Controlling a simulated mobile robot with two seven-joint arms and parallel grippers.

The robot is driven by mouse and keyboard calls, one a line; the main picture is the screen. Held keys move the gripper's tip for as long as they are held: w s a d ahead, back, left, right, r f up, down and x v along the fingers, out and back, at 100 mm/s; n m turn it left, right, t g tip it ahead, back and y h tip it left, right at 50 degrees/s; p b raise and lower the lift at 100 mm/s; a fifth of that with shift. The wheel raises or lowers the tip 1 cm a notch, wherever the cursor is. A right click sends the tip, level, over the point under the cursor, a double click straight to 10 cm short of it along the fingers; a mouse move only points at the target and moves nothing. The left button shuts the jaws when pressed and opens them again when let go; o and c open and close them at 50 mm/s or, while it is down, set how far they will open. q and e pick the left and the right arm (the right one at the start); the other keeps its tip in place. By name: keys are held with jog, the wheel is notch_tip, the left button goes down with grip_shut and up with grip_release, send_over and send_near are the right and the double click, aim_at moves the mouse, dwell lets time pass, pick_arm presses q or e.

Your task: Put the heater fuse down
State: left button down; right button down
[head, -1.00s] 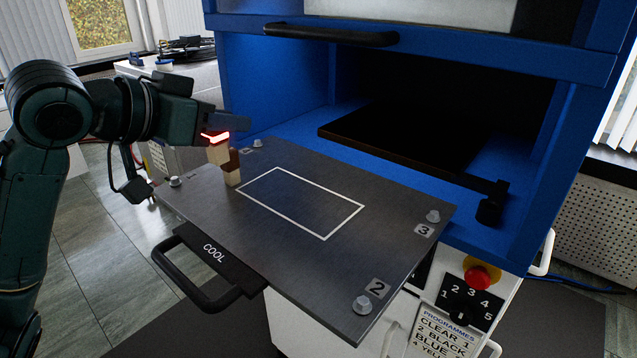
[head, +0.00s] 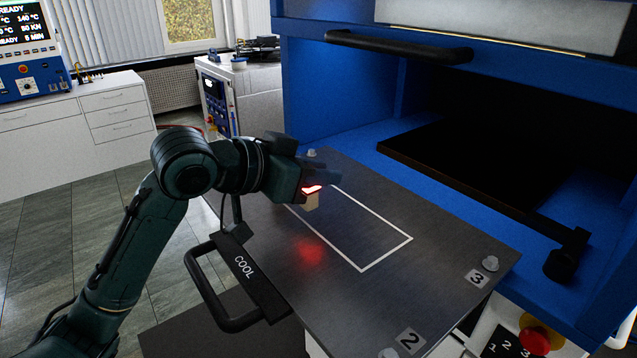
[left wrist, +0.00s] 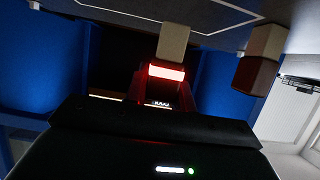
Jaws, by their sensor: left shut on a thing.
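The heater fuse, seen as a small cream block (head: 311,201), is held in my left gripper (head: 313,188). It sits over the dark metal plate (head: 440,260), near the far left end of the white rectangle outline. It also shows in the left wrist view (left wrist: 173,42), with a glowing red band between it and the gripper. I cannot tell whether its lower end touches the plate. A second block, cream and brown (left wrist: 254,75), stands to the right in the left wrist view, apart from the held one. My arm seems to hide it in the head view. My right gripper is out of view.
The plate has corner bolts and number labels, and a black handle marked COOL (head: 215,295) at its front. The blue press (head: 320,100) with its dark opening stands behind and to the right. Most of the outlined area (head: 365,230) is bare.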

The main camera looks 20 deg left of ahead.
pick_arm(q)
jog(key=shift+f, duration=1)
jog(key=shift+f, duration=0.1)
jog(key=c, duration=1.2)
grip_release()
jog(key=shift+o, duration=0.2)
jog(key=shift+s+a, duration=0.1)
jog(key=shift+a, duration=0.05)
jog(key=b+v, duration=0.1)
jog(key=v, duration=1)
jog(key=shift+s+a+r, duration=0.2)
jog(key=shift+s+r, duration=0.05)
